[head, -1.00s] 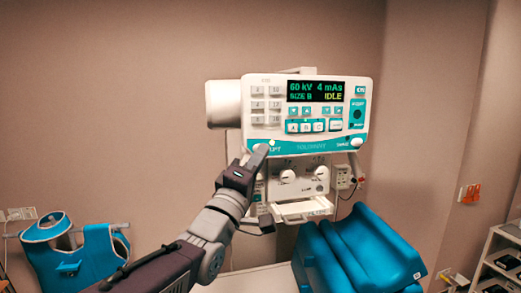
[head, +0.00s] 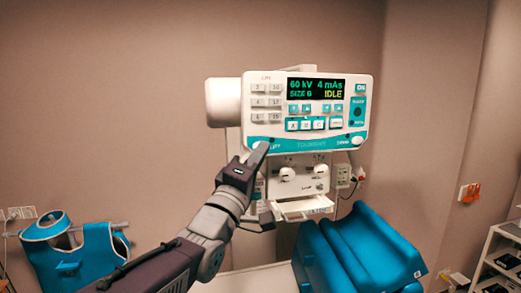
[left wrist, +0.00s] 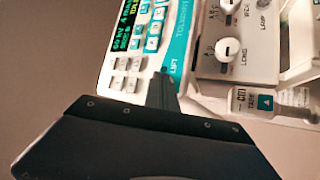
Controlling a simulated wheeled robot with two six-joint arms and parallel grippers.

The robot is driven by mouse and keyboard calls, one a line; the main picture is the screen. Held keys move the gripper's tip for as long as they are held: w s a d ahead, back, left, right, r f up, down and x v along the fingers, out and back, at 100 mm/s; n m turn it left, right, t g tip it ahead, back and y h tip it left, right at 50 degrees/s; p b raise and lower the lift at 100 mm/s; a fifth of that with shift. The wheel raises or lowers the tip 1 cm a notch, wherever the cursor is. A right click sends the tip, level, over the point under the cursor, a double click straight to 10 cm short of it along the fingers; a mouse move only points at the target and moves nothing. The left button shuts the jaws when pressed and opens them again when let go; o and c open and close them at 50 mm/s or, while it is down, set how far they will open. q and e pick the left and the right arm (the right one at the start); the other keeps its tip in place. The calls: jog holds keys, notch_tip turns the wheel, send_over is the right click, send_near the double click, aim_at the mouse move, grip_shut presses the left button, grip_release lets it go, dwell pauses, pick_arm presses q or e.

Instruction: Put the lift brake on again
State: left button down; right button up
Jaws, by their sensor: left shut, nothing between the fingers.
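The white and teal control panel (head: 306,146) hangs on the unit ahead, with its display reading 60 kV, 4 mAs, SIZE B, IDLE. The LIFT label (head: 275,147) is at the lower left of its teal strip, with a small dark spot just above it. My left gripper (head: 259,153) is shut and empty, its fingertips at the strip's lower left corner, beside the LIFT label. The left wrist view shows the fingers (left wrist: 162,91) reaching up to the LIFT label (left wrist: 172,70); they hide what lies directly behind them. I cannot tell whether they touch. My right gripper is not in view.
Below the panel is a lower unit with two white knobs (head: 289,173) and a small tray (head: 303,209). Blue cushions (head: 375,247) lie at the lower right, and a blue apron (head: 70,255) hangs at the left. A shelf (head: 497,257) stands at far right.

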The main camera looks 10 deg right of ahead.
pick_arm(q)
jog(key=shift+s, duration=0.5)
jog(key=s+b, duration=0.3)
jog(key=s, duration=0.2)
jog(key=shift+d+b, duration=0.1)
jog(key=shift+b, duration=0.3)
jog(key=shift+w, duration=0.1)
